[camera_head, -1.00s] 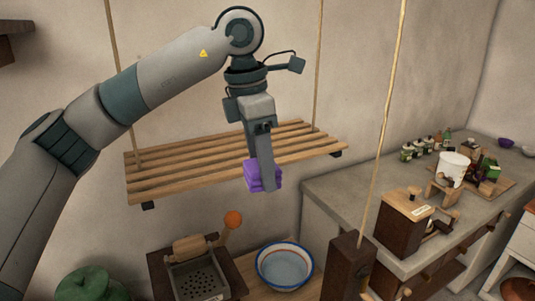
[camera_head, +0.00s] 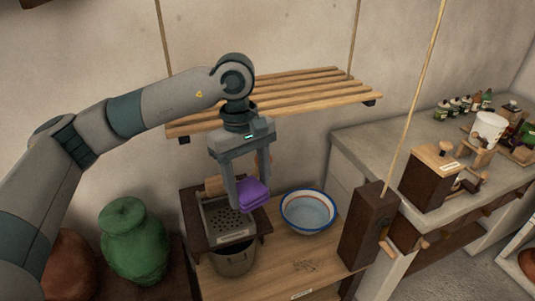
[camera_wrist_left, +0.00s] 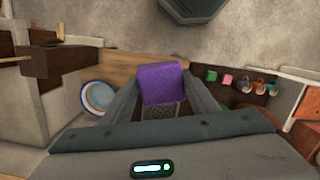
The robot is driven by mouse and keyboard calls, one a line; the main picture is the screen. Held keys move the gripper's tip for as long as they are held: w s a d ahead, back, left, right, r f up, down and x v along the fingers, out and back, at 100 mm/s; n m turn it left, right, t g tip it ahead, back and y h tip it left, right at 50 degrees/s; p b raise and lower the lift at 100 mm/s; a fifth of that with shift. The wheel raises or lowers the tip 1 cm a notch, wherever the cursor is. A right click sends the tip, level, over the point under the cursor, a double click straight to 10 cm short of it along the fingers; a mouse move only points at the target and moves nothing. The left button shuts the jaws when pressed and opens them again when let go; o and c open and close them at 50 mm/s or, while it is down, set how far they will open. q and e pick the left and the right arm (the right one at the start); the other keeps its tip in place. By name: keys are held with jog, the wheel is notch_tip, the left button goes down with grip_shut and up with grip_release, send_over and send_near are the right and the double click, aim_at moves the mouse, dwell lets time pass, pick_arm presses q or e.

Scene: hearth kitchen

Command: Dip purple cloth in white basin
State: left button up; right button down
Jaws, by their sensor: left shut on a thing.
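The folded purple cloth (camera_head: 252,194) is held between the fingers of my left gripper (camera_head: 250,200), in the air in front of the wooden rack. It also shows between the fingers in the left wrist view (camera_wrist_left: 161,84). The white basin (camera_head: 308,211), with a blue and orange rim, stands on the low wooden table to the right of the cloth. It appears left of the gripper in the left wrist view (camera_wrist_left: 98,97). The cloth is apart from the basin. My right gripper is not in view.
A perforated grater-like box (camera_head: 228,220) stands left of the basin, above a metal pot (camera_head: 233,261). A dark wooden post (camera_head: 368,228) stands to the basin's right. The slatted shelf (camera_head: 290,100) hangs on ropes behind. A green jar (camera_head: 133,240) is at left.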

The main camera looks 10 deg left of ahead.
pick_arm(q)
jog(key=s+a+f+m+y, duration=0.1)
jog(key=s+a+f+m, duration=0.4)
jog(key=s+f+m, duration=0.3)
notch_tip(320, 180, down, 2)
jog(key=shift+a+f+m+g, duration=0.2)
jog(key=shift+m+g, duration=0.2)
jog(key=shift+m, duration=0.5)
jog(key=shift+r, duration=0.1)
